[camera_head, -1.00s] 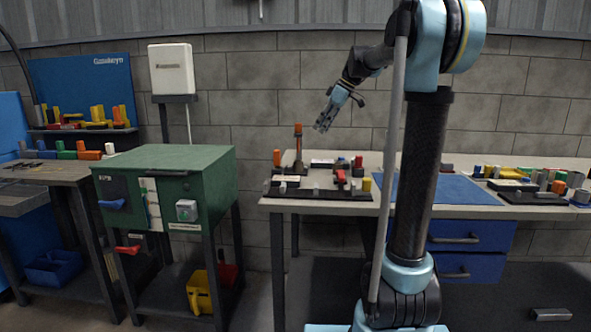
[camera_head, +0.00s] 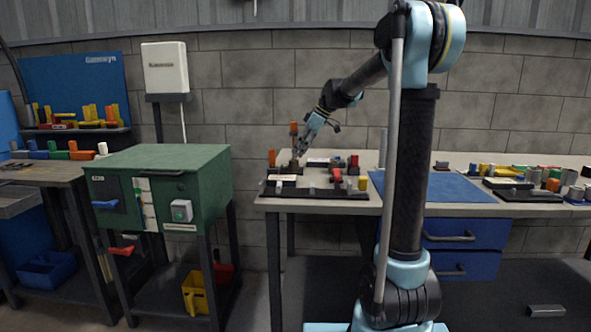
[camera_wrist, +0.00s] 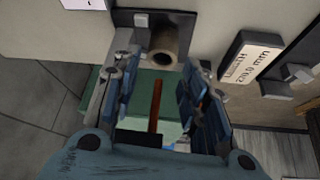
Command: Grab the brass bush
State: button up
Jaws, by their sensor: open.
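The brass bush (camera_wrist: 165,45) appears to be the hollow tan-brown cylinder at the top of the wrist view, its open end facing the camera. My gripper (camera_wrist: 158,68) is open, one blue finger on each side. The bush lies near the fingertips, roughly between them; I cannot tell whether either finger touches it.
A dark fixture board (camera_head: 325,193) with small blocks stands on the bench. An orange-topped post (camera_head: 293,128) is close to my gripper, and an orange peg (camera_head: 271,157) stands to its left. A white label block (camera_wrist: 247,62) is right of the bush. A blue mat (camera_head: 440,187) lies clear.

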aim_at(296, 166)
jog(key=shift+s+x, duration=0.2)
jog(key=shift+x, duration=2.45)
jog(key=shift+d, duration=0.1)
grip_shut()
